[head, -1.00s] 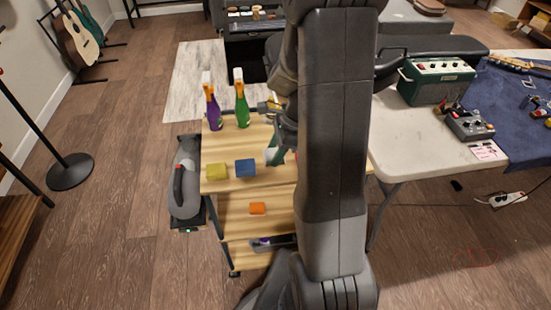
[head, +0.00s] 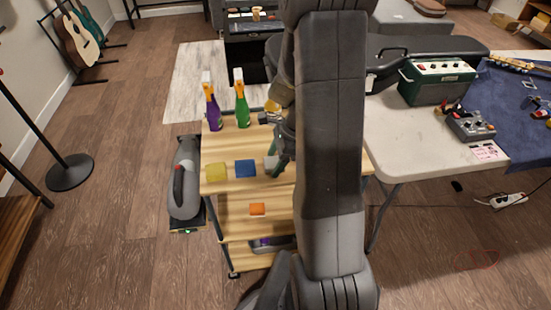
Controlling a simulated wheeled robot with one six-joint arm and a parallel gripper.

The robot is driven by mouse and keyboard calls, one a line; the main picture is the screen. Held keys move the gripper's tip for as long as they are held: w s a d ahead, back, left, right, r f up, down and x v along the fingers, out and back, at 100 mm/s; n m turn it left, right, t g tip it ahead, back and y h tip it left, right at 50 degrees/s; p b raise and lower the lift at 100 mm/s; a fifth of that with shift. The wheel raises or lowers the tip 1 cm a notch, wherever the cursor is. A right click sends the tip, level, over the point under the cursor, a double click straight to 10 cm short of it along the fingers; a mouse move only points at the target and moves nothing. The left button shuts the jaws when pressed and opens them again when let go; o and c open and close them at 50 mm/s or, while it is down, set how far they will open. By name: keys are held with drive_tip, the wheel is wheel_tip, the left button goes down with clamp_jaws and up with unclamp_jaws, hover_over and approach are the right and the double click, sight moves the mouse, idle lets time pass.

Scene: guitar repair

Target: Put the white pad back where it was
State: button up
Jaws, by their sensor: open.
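A small pale grey-white pad (head: 271,163) lies on the wooden top of the cart (head: 222,150), just right of the blue pad (head: 245,169). Its right side is partly hidden by my gripper and arm. My gripper (head: 278,152) is open at the pad's right edge, over the cart top. The arm hides much of the gripper, and I cannot tell whether its fingers touch the pad. A yellow pad (head: 217,172) lies left of the blue one, in the same row along the front edge.
A purple spray bottle (head: 212,108) and a green one (head: 241,100) stand at the cart's back left. An orange pad (head: 257,209) lies on the shelf below. A grey vacuum (head: 185,180) stands left of the cart. A white table (head: 400,150) is to the right.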

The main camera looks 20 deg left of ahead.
sight(268, 162)
drive_tip(key=p+v, duration=0.1)
drive_tip(key=v, duration=1.1)
drive_tip(key=shift+a+r, duration=0.1)
drive_tip(key=b+x, duration=0.1)
drive_tip(key=x, duration=1.1)
drive_tip(key=shift+f, duration=0.3)
wheel_tip(268, 162, up, 3)
drive_tip(key=shift+r, duration=0.65)
